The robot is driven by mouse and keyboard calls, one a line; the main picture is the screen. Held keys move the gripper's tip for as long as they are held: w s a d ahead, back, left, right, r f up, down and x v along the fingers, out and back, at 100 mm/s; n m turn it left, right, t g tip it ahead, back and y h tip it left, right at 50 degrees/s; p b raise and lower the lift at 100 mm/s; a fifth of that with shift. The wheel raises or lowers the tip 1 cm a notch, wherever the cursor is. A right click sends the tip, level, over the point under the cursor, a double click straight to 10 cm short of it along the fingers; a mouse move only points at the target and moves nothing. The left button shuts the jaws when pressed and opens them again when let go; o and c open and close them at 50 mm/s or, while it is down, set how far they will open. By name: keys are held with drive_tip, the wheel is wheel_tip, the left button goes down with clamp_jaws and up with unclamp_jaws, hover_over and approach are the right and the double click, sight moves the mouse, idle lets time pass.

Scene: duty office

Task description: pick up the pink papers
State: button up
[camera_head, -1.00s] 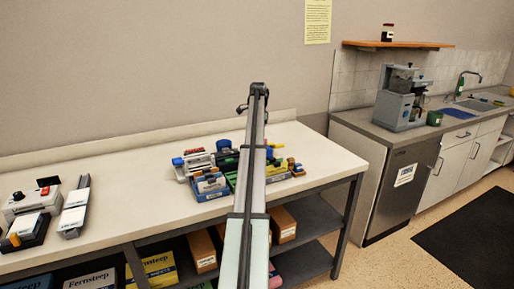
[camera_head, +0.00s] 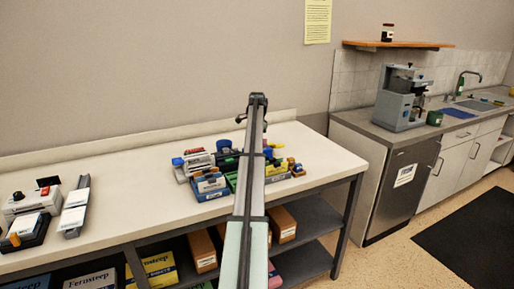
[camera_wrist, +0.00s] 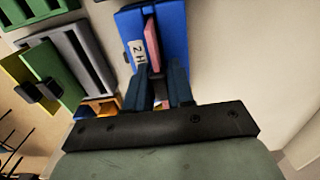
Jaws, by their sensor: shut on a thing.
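The pink papers (camera_wrist: 153,44) show in the wrist view as a narrow upright pink strip standing in a slot of a blue holder (camera_wrist: 174,25). A white label with dark characters is beside the strip. My gripper (camera_wrist: 161,72) has its two dark fingers on either side of the strip's near end and is shut on it. The papers are still within the blue holder's outline. In the head view my arm hides the gripper and the papers.
Grey (camera_wrist: 75,60) and green (camera_wrist: 45,75) holders stand close at left in the wrist view. The worktop (camera_head: 320,155) is crowded around my arm, with free room at right. Cartons (camera_head: 203,250) fill the shelf below.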

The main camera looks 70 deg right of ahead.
clamp_jaws()
drive_tip(key=r, duration=0.6)
drive_tip(key=w+r, duration=0.1)
drive_tip(key=r, duration=0.2)
drive_tip(key=shift+w+a+r, duration=0.1)
drive_tip(key=shift+a+r, duration=0.05)
drive_tip(key=shift+r, duration=0.1)
drive_tip(key=w+a, duration=0.8)
drive_tip(key=a, duration=0.2)
drive_tip(key=shift+w+f, duration=0.35)
